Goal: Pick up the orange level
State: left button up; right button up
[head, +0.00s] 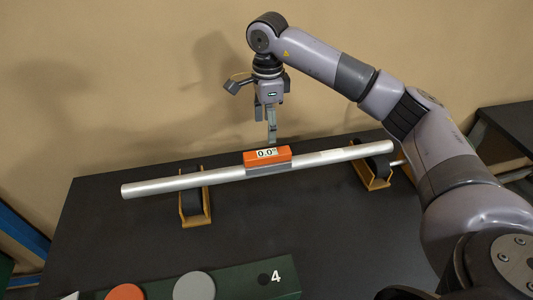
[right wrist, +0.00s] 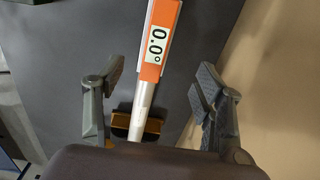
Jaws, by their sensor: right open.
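The orange level (head: 280,153) sits on top of a long silver tube (head: 225,176), near its middle. Its display reads 0.0°. In the right wrist view the orange level (right wrist: 166,22) is at the top centre, on the tube (right wrist: 143,98). My right gripper (head: 271,140) is above and just behind the level in the head view, pointing down. In the right wrist view its two fingers (right wrist: 158,85) are spread wide on either side of the tube's line, with nothing between the pads held. My left gripper is not in view.
The tube rests on two yellow-brown cradles with dark rollers, one at left (head: 194,207) and one at right (head: 372,175), on a dark table (head: 320,220). A green board (head: 245,281) marked 4 lies in front with orange and grey discs. A tan wall stands behind.

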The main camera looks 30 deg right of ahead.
aim_at(267, 153)
notch_tip(267, 153, down, 5)
jog(key=shift+w+r+p, duration=0.1)
jog(key=shift+w+p, duration=0.05)
jog(key=shift+p, duration=0.5)
jog(key=shift+f, duration=0.6)
jog(key=shift+f+p, duration=0.25)
jog(key=shift+p, duration=0.25)
jog(key=f+p, duration=0.1)
jog(key=s+f+p, duration=0.1)
jog(key=f, duration=0.1)
jog(key=shift+a+f, duration=0.15)
jog(key=shift+f, duration=0.15)
jog(key=shift+w+f, duration=0.15)
jog(key=shift+f, duration=0.4)
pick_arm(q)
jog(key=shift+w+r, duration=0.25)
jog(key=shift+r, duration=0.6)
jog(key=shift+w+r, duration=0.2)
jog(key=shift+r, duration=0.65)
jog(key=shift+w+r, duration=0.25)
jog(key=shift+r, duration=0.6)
pick_arm(e)
jog(key=c, duration=1.4)
